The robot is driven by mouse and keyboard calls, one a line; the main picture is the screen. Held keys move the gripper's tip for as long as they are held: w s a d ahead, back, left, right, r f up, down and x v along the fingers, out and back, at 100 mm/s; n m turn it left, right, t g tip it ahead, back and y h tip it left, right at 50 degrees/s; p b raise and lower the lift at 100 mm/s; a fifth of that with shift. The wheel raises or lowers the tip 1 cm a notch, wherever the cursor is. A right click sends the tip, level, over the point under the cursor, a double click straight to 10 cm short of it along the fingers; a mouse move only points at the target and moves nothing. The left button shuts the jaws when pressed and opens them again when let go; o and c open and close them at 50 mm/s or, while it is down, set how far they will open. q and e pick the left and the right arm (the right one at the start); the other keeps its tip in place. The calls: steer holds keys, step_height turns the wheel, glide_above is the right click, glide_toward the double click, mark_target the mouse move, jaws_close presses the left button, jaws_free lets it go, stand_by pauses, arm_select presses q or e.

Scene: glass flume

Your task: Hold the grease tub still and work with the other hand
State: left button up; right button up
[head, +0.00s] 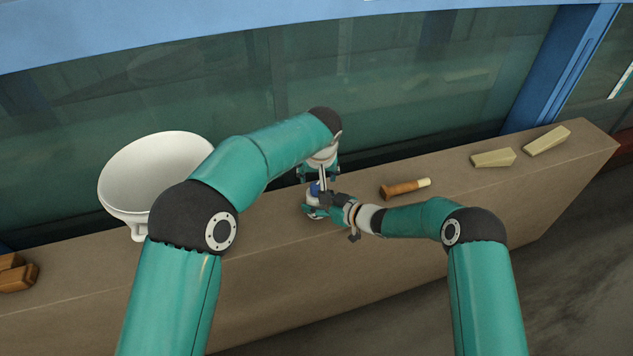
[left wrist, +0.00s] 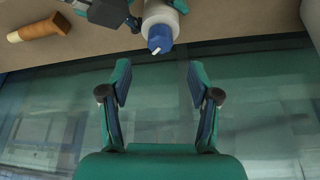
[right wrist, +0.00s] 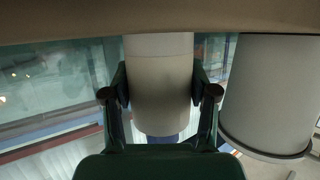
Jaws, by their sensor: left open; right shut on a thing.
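The grease tub shows in the left wrist view (left wrist: 162,14) as a white cylinder with a blue top and a small white tip on it. In the head view it is mostly hidden among my grippers, with a bit of blue (head: 315,188) showing. My right gripper (head: 320,204) is shut on it from the right. In the right wrist view the pale tub body (right wrist: 160,85) fills the space between the fingers. My left gripper (head: 319,173) is open and empty. In the left wrist view its fingers (left wrist: 160,75) are apart, short of the blue top and not touching it.
A brown tool with a cream end (head: 404,188) lies on the ledge (head: 280,262) to the right. Two pale wedges (head: 493,158) lie further right. A white bowl (head: 150,170) and brown blocks (head: 18,274) are at left. The glass wall (head: 420,75) stands behind.

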arm_select(q)
steer(key=v, duration=0.4)
arm_select(e)
steer(key=o, duration=1.4)
steer(key=shift+c, duration=0.2)
